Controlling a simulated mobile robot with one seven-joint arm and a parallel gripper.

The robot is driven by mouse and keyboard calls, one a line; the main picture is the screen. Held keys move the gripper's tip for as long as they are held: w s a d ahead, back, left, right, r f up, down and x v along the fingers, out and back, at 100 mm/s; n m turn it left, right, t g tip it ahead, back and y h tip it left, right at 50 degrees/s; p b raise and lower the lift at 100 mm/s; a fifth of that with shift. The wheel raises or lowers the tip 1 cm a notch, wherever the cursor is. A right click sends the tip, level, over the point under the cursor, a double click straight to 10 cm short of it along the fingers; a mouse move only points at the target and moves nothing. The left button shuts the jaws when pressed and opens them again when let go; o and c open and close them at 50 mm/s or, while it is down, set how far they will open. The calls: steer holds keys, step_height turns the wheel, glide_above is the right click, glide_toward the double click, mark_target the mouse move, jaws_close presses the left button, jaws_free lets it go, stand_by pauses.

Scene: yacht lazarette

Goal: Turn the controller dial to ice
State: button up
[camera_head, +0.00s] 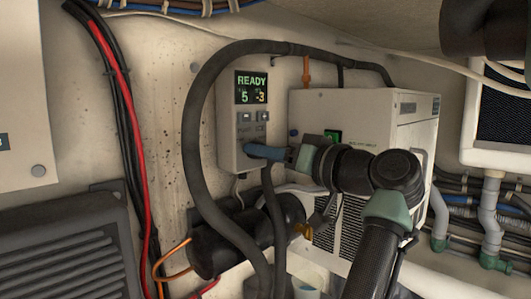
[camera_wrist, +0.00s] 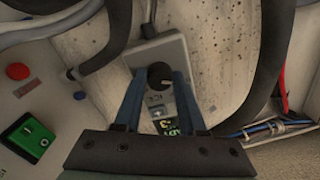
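The controller (camera_head: 231,118) is a pale grey wall box. Its lit display (camera_head: 251,87) reads READY, 5 and -3, with two small buttons and printed labels below, the right one ICE. In the wrist view the box appears upside down, and its black round dial (camera_wrist: 160,75) shows a pale mark toward its lower right. The ICE label (camera_wrist: 157,100) lies below and slightly left of the dial there. My gripper (camera_wrist: 161,77) has its blue fingers on either side of the dial, very close to it. I cannot tell whether they touch it. My fingers hide the dial in the head view.
A thick black hose (camera_head: 197,115) arches around the controller. A white unit (camera_head: 365,105) with a green switch (camera_wrist: 29,137) and a red button (camera_wrist: 18,71) stands right of it. A black cylinder (camera_head: 212,248) lies below. Red and black cables (camera_head: 125,115) run down the wall.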

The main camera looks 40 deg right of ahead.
jaws_close()
steer(key=shift+m, duration=0.3)
steer(key=shift+r+m+p, duration=0.15)
steer(key=shift+m+p, duration=3.9)
steer(key=shift+m, duration=3.85)
steer(key=o, duration=0.6)
jaws_free()
